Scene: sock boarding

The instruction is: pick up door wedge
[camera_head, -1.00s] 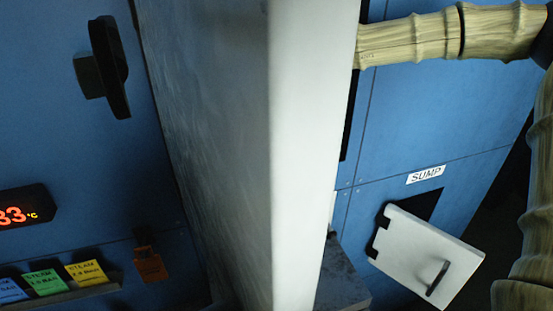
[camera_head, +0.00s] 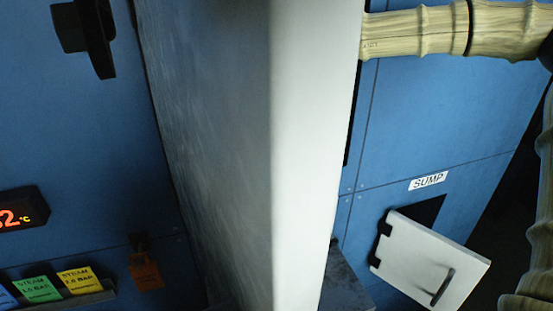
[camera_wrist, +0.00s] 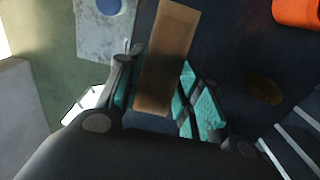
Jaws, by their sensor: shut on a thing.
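In the wrist view, a brown, wood-like long block, the door wedge (camera_wrist: 170,50), sits between the teal-padded fingers of my gripper (camera_wrist: 160,78). The fingers are shut on it, one pad on each side. Its far end sticks out beyond the fingertips, toward the top of the picture. In the head view, neither the wedge nor my gripper shows; a large pale upright panel (camera_head: 303,150) fills the middle.
In the head view, a white hatch (camera_head: 425,262) hangs askew below a SUMP label (camera_head: 428,180). A black handle (camera_head: 95,35) and coloured steam tags (camera_head: 78,280) are at left. In the wrist view, an orange object (camera_wrist: 298,10) lies top right and a grey plate (camera_wrist: 105,35) top left.

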